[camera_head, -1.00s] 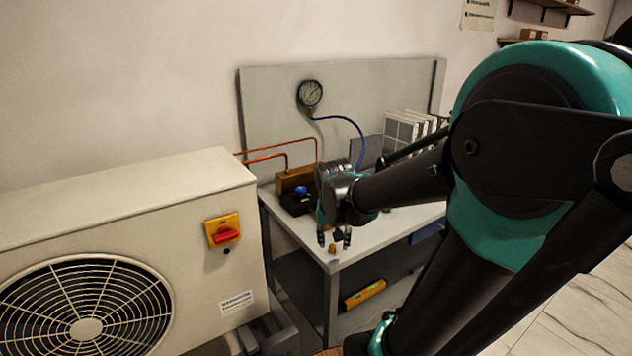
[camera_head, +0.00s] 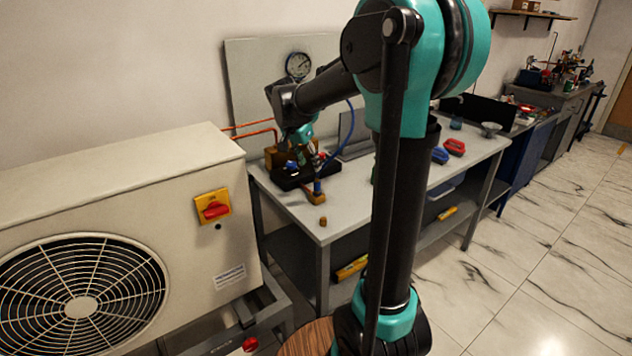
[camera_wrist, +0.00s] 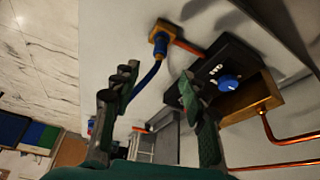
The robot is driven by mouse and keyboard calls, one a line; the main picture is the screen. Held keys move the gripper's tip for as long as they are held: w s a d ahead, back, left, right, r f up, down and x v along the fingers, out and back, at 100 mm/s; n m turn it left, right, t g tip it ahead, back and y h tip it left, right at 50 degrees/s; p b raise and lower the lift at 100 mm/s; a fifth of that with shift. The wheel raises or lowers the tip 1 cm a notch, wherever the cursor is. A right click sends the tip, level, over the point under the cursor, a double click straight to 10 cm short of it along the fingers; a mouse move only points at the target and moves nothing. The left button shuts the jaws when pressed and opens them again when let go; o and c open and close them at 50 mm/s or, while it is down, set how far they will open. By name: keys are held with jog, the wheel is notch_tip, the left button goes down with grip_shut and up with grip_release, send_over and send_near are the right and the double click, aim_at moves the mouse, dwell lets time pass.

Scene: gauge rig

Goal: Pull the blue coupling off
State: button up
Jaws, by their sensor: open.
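The blue coupling (camera_wrist: 158,48) sits on a brass fitting (camera_wrist: 160,32) in the wrist view, with a blue hose (camera_wrist: 146,80) running from it behind a finger. In the head view the coupling (camera_head: 317,187) stands small at the front of the black block. My gripper (camera_wrist: 157,78) is open, with its two fingers apart and the coupling beyond the gap between the tips. I see no contact with it. In the head view my gripper (camera_head: 306,159) is above the black block and its fingertips are partly hard to make out.
A black block (camera_head: 290,180) with a blue knob (camera_wrist: 229,84) is close beside my right finger in the wrist view. Copper pipes (camera_wrist: 275,130) run from it. A gauge (camera_head: 299,65) hangs on the back panel. A small brass piece (camera_head: 322,222) stands on the bench (camera_head: 350,205).

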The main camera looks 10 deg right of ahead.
aim_at(316, 180)
jog(key=x, duration=1)
jog(key=shift+f, duration=0.35)
jog(key=shift+c, duration=0.5)
grip_shut()
